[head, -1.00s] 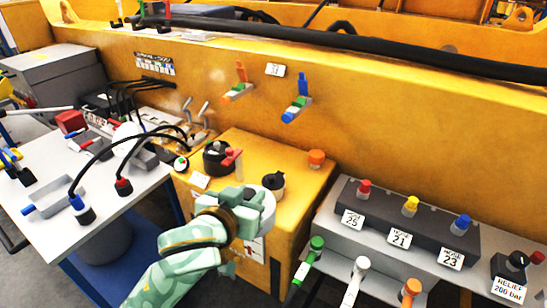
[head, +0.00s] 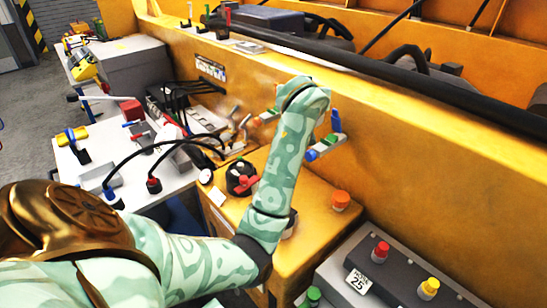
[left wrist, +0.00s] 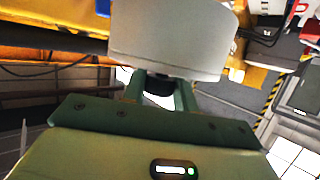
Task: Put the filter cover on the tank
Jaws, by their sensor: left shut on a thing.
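The filter cover appears to be the pale grey, drum-shaped part (left wrist: 172,40) at the top of the left wrist view. My left gripper (left wrist: 160,88) is shut on a dark knob-like piece at its near end. In the head view my left arm crosses the middle, and neither the gripper jaws nor the cover can be made out. The yellow box, probably the tank (head: 309,236), stands behind my arm. A black round fitting with a red lever (head: 241,178) and an orange cap (head: 340,200) are on its top; my arm hides part of this top. My right gripper is not in view.
A pale table (head: 130,183) with cables, connectors and tools stands left of the tank. A dark valve block (head: 393,277) with coloured knobs is at the lower right. A yellow wall with a blue-handled lever (head: 325,148) rises close behind my arm.

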